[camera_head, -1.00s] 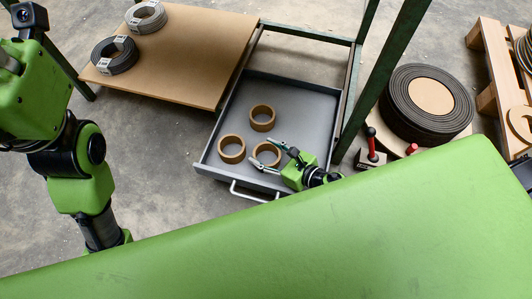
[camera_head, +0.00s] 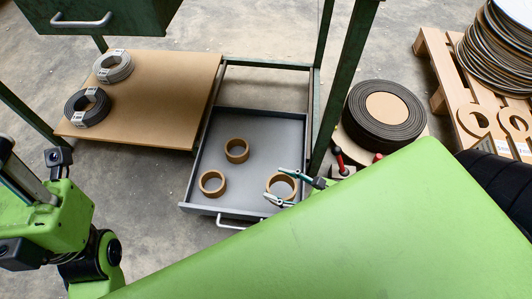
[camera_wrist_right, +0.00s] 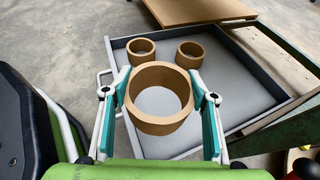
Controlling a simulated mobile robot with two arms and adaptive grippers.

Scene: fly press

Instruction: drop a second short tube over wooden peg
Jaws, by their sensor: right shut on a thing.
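A short brown tube (camera_head: 272,192) is held between the fingers of my right gripper (camera_head: 272,183), above the front right of the grey drawer. In the right wrist view the same tube (camera_wrist_right: 158,126) sits upright between the two teal finger pads (camera_wrist_right: 160,108). Two more short tubes stand in the drawer: one farther back (camera_head: 237,159) and one at the front left (camera_head: 212,193). Both also show in the wrist view, at left (camera_wrist_right: 140,61) and right (camera_wrist_right: 189,62). I cannot make out the wooden peg. My left arm shows at the left, but its gripper does not.
The open grey drawer (camera_head: 248,128) has a front handle and green frame posts beside it. A brown board (camera_head: 165,90) with two wire coils lies at left. A black coil (camera_head: 385,115), red-handled tools (camera_head: 338,158) and a pallet (camera_head: 440,70) are at right.

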